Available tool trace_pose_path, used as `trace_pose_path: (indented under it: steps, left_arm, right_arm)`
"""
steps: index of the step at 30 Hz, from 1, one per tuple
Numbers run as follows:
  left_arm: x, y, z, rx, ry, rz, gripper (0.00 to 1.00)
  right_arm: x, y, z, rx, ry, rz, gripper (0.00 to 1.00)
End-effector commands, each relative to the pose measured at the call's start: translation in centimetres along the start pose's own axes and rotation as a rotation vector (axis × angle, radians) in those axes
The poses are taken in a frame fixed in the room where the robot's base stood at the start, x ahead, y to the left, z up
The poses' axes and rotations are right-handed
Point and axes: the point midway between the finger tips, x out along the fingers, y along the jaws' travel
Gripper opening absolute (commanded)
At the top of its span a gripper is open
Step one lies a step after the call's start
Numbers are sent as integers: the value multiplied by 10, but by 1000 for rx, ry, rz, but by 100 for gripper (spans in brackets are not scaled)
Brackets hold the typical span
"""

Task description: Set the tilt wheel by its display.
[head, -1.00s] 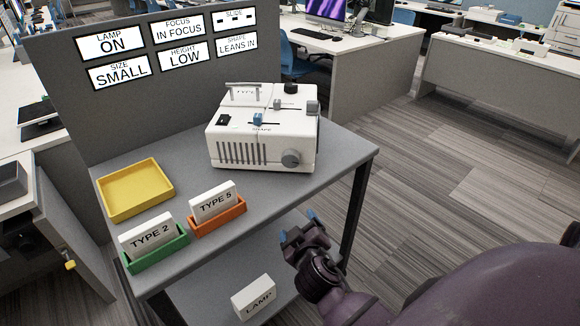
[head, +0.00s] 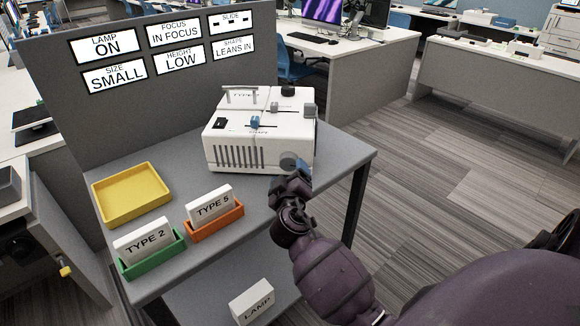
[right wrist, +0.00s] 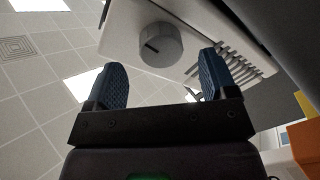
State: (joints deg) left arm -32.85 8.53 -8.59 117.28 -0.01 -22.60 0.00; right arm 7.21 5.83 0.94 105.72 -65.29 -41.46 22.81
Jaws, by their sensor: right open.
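The white projector-like device (head: 237,132) stands on the grey table. Its grey round wheel (head: 288,161) is low on the front face at the right, partly hidden by my gripper in the head view. In the right wrist view the wheel (right wrist: 160,45) shows a dark pointer line and lies beyond and between the fingertips. My right gripper (right wrist: 165,82) is open and empty, just in front of the wheel, not visibly touching it. The display panels on the grey screen include SHAPE (head: 234,48), which reads "LEANS IN", and HEIGHT (head: 183,60), which reads "LOW". My left gripper is not in view.
A yellow tray (head: 169,195), a green holder (head: 176,262) with a TYPE 2 card and an orange holder (head: 229,222) with a TYPE 5 card stand left of my arm. A LAMP block (head: 252,300) lies on the lower shelf.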

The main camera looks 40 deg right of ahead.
Motion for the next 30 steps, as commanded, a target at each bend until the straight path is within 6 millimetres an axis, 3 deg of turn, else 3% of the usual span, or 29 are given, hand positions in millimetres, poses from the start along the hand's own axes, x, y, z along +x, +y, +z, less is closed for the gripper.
trace_pose_path:
  steps: [3,9,20,30]
  left_arm:
    - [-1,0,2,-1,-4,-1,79]
    - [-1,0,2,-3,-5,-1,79]
    - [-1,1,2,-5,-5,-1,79]
    - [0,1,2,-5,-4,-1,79]
  right_arm:
    - [18,1,0,-1,1,2,78]
    - [33,0,0,0,0,0,78]
    - [36,0,0,0,0,0,78]
    - [36,0,0,1,0,0,29]
